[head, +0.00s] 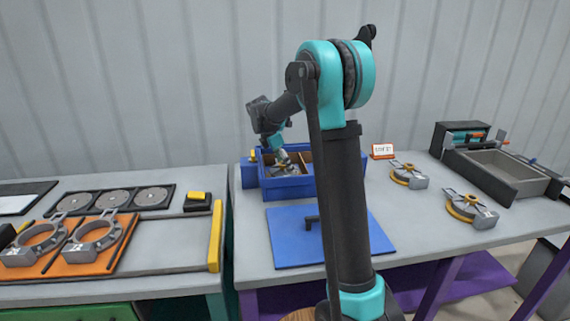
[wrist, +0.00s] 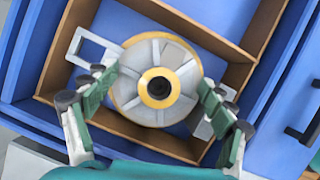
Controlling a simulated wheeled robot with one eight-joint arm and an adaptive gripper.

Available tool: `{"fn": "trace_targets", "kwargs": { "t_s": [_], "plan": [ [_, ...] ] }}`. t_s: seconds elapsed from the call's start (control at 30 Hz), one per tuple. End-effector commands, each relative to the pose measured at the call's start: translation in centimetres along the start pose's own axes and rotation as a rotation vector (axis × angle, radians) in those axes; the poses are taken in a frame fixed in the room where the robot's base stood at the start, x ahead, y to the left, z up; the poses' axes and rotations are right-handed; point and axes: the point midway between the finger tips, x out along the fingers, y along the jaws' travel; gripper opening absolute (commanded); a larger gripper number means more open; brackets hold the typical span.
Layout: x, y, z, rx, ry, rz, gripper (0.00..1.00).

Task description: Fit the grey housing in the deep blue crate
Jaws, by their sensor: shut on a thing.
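The deep blue crate (head: 290,189) stands open at the back of the right-hand table, with brown dividers inside. My gripper (head: 279,156) reaches down into it from above. In the wrist view my gripper (wrist: 160,92) is shut on the grey housing (wrist: 150,55), its fingers on opposite sides. The housing is round and ribbed, with a yellow ring, a dark centre hole and a flat slotted tab at each side. It lies over a compartment framed by the brown dividers, inside the crate (wrist: 36,55). I cannot tell whether it touches the compartment's floor.
A blue lid (head: 290,242) with a dark handle lies in front of the crate. Two similar housings, one (head: 408,175) and another (head: 470,208), lie to the right. A grey bin (head: 505,168) stands far right. An orange tray (head: 70,265) holds grey ring parts at left.

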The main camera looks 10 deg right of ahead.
Motion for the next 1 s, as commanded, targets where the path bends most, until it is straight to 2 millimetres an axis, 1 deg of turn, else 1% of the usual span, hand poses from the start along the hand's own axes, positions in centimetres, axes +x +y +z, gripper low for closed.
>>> {"fn": "trace_targets", "kwargs": {
  "t_s": [0.63, 0.8, 0.83, 0.97, 1.0],
  "plan": [
    [1.1, 0.0, -0.4, 0.0, 0.0, 0.0, 0.36],
    [1.1, 0.0, -0.4, 0.0, 0.0, 0.0, 0.36],
    [1.1, 0.0, -0.4, 0.0, 0.0, 0.0, 0.84],
    [1.1, 0.0, -0.4, 0.0, 0.0, 0.0, 1.0],
    [1.1, 0.0, -0.4, 0.0, 0.0, 0.0, 1.0]
  ]
}}
